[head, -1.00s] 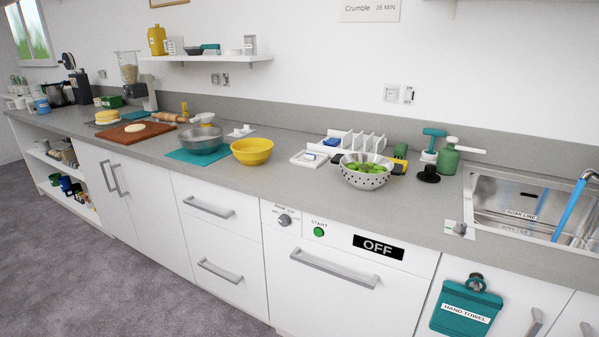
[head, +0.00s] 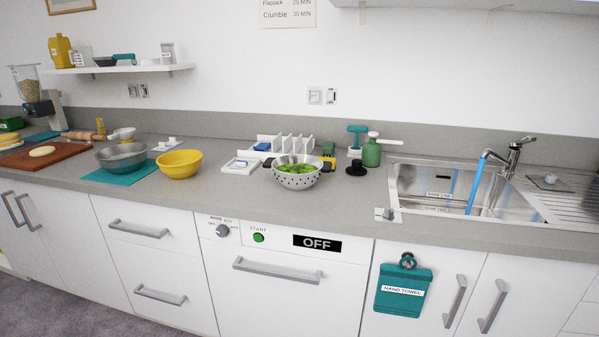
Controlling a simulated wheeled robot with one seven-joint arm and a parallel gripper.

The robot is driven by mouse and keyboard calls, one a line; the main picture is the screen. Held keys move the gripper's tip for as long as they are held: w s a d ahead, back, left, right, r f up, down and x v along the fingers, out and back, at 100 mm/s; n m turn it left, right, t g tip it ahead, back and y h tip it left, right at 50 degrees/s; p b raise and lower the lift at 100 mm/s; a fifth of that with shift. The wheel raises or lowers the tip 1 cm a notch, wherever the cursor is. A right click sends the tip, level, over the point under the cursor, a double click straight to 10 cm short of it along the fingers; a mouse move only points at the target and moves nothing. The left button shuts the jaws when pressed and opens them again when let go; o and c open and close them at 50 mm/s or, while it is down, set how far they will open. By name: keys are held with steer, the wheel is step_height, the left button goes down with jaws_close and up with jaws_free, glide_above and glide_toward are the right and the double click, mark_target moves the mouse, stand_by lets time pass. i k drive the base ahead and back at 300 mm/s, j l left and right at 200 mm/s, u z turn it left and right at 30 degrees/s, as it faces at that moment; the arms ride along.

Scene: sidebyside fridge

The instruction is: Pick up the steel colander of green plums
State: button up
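The steel colander (head: 298,180) stands upright on the grey counter, above the white dishwasher front. Its side is dotted with small holes. Green plums (head: 297,168) fill it and show just above the rim. My gripper is not in the head view, so its state and place are hidden.
A white rack (head: 285,143) stands close behind the colander, with a yellow-and-dark item (head: 328,155) at its right. A yellow bowl (head: 180,164) is to the left. A black knob-like item (head: 356,168), green bottle (head: 371,152) and sink (head: 440,187) are to the right. Counter in front is clear.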

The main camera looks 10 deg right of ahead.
mark_target(297, 172)
steer(key=i+j+z, duration=0.25)
steer(key=i+j, duration=0.3)
steer(key=i+j+z, duration=0.3)
steer(key=i+j, duration=0.3)
steer(key=j+z, duration=0.1)
steer(key=j, duration=0.3)
steer(key=k+j, duration=0.1)
steer(key=j, duration=0.3)
steer(key=k+j+z, duration=0.15)
steer(key=j, duration=0.25)
steer(key=j+z, duration=0.1)
steer(key=j, duration=0.35)
steer(key=i, duration=0.45)
